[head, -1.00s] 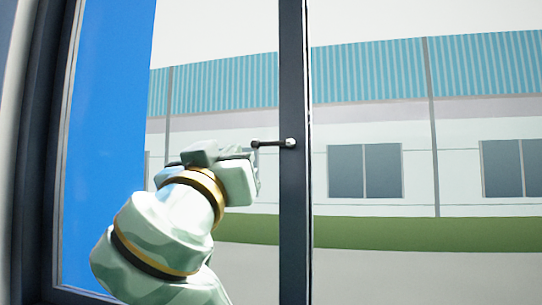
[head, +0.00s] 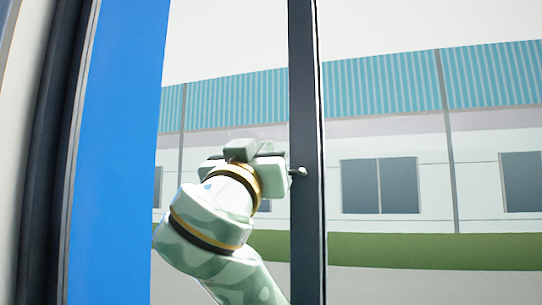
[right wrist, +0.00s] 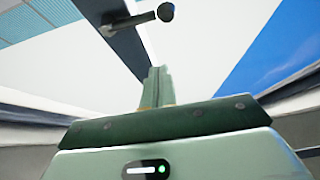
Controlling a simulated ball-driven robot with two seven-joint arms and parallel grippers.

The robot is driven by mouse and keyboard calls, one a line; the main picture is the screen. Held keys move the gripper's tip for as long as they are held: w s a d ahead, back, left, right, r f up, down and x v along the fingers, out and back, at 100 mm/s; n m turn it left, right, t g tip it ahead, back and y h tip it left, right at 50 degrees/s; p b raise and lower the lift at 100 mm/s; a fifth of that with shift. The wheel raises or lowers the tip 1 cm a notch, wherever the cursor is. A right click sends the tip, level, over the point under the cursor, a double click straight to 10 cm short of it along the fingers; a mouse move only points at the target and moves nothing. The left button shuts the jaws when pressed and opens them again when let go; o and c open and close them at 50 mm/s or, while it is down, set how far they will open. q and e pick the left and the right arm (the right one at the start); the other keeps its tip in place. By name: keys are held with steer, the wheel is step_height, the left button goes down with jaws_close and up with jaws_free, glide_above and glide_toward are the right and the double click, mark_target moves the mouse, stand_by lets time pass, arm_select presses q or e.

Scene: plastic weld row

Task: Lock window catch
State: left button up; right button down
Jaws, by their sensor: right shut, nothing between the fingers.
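The window catch (head: 301,171) is a small metal handle on the dark upright window bar. In the head view only its right end shows; the rest is hidden behind my right gripper (head: 278,165). In the right wrist view the catch (right wrist: 140,21) is a dark rod with a round knob, across the dark bar. My right gripper also shows there, with its fingers (right wrist: 156,86) shut and empty. The fingertips point toward the catch and appear below it in that picture, with a gap between. Whether any other part touches the catch, I cannot tell. My left gripper is not in view.
The dark upright bar (head: 306,80) runs from top to bottom beside my right gripper. Glass panes lie on both sides, with a building outside. A dark window frame (head: 55,150) and a blue strip (head: 120,150) stand at the left.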

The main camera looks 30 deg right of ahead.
steer(key=shift+w+d+f+p, duration=0.5)
steer(key=shift+w+d+p, duration=0.25)
steer(key=shift+d, duration=0.1)
steer(key=shift+w+d+f+p, duration=0.45)
steer(key=shift+w+d+p, duration=0.2)
steer(key=shift+d, duration=0.2)
steer(key=shift+w+f, duration=0.1)
steer(key=shift+w, duration=0.05)
